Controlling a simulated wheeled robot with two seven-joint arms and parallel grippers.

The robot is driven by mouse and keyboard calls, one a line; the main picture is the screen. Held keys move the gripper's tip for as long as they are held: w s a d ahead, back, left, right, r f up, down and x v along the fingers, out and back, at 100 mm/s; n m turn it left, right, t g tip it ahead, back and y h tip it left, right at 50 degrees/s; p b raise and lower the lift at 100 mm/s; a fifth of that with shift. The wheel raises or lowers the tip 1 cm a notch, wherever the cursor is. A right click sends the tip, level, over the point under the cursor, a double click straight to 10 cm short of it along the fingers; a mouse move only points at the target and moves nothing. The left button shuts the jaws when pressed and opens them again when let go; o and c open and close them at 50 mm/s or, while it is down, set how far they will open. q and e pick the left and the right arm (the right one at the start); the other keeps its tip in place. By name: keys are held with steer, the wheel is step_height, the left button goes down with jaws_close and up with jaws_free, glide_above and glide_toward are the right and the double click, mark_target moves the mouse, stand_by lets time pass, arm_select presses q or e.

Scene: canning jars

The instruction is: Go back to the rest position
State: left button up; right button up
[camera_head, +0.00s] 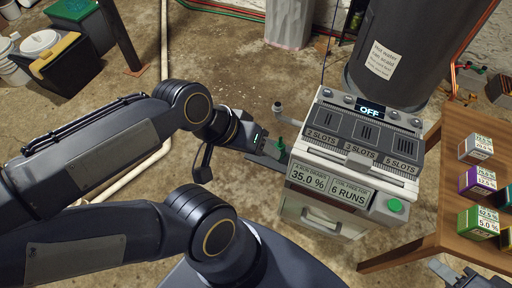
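My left arm comes in from the left, and its gripper (263,148) is at the left side of a white machine (350,165). It is beside a small green knob (280,146); I cannot tell whether it touches the knob or how wide its fingers are. Part of my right gripper (455,277) shows at the bottom right edge, below the wooden shelf. It is cut off by the frame, so its opening is unclear. The machine has slotted panels, a display reading OFF and a green button (395,206).
A wooden shelf (420,243) with small labelled boxes, such as a purple one (477,181), stands at the right. A dark tank (410,45) is behind the machine. A black-and-yellow cooler (58,70), a dark post and a pale pipe are at the left. Bare floor shows between.

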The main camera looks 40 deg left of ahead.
arm_select(q)
steer(key=shift+s+d+m, duration=0.1)
steer(key=shift+s+m, duration=0.25)
steer(key=shift+m, duration=0.05)
step_height(320, 180, up, 20)
steer(key=p, duration=2)
steer(key=shift+r, duration=0.2)
